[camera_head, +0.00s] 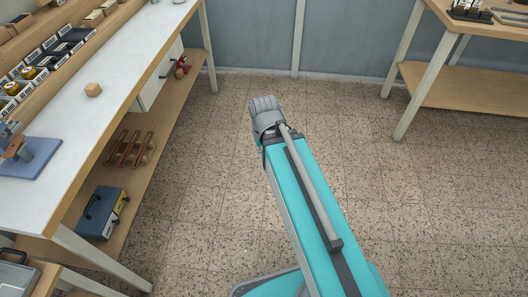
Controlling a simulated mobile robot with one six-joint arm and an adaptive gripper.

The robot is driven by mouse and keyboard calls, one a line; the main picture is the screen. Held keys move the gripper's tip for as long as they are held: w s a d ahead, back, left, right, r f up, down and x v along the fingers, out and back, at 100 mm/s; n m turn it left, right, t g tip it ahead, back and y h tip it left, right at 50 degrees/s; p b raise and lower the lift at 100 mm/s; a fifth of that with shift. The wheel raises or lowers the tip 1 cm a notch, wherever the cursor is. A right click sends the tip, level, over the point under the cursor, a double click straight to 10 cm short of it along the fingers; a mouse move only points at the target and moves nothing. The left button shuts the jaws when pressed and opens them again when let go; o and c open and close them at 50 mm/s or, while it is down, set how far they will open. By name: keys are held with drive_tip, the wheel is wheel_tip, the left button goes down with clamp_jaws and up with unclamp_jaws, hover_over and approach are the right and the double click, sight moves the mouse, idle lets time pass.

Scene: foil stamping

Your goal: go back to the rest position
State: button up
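A teal and grey part of my own body runs from the bottom middle up to a grey ribbed end in the centre of the head view, above the open floor. No gripper fingers show in this view, so I cannot see my gripper or what it may hold.
A white-topped workbench (85,120) stands at the left, with a small wooden block (93,90) and a blue plate (42,160). Its lower shelf holds a blue box (100,212) and a wooden rack (130,150). Another table (490,28) stands at upper right. Speckled floor between them is clear.

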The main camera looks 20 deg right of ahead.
drive_tip(key=shift+r, duration=0.1)
wheel_tip(320, 180, up, 17)
drive_tip(key=p, duration=1.7)
